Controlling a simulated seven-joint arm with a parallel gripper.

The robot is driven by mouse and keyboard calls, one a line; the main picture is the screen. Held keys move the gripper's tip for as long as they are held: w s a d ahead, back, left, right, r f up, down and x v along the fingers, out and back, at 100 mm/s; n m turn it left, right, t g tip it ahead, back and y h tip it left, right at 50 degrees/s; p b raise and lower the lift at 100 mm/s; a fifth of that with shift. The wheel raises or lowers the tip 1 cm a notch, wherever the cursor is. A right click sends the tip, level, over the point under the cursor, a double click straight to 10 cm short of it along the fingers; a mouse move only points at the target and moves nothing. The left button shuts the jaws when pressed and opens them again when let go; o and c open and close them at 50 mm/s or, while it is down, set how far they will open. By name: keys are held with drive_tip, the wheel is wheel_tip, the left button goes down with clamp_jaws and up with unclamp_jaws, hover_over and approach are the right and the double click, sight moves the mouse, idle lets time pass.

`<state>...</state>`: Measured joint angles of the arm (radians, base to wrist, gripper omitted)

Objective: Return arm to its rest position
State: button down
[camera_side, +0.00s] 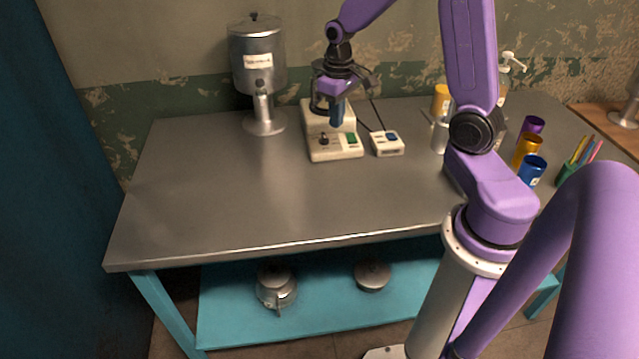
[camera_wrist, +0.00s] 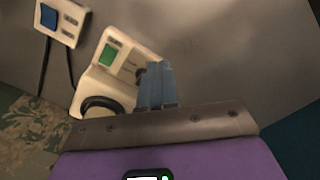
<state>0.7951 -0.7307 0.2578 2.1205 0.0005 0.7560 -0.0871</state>
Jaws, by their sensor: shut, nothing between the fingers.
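My gripper (camera_side: 337,113) points down above the back part of the metal table (camera_side: 215,190), close over a cream-coloured appliance (camera_side: 336,149) with a green switch and a black knob. In the wrist view its blue fingers (camera_wrist: 156,86) are together with nothing between them. They overlap the edge of the cream appliance (camera_wrist: 92,90) in that view and hide part of it. I cannot tell whether the fingers touch it.
A steel dispenser (camera_side: 259,75) stands left of my gripper. A small control box with a blue switch (camera_side: 387,143) sits to the right, joined by a black cable. Coloured cups, such as a blue cup (camera_side: 532,169), stand at the right. The table's left and front are clear.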

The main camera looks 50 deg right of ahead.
drive_tip(key=s+a+r+n, duration=0.2)
drive_tip(key=s+a+n, duration=0.2)
drive_tip(key=s+a, duration=0.4)
drive_tip(key=s+a+r+n, duration=0.3)
drive_tip(key=s+a+n, duration=0.2)
drive_tip(key=s+a, duration=0.25)
drive_tip(key=s+a+n, duration=0.1)
drive_tip(key=s+n, duration=0.2)
drive_tip(key=s, duration=0.5)
drive_tip(key=shift+a, duration=0.15)
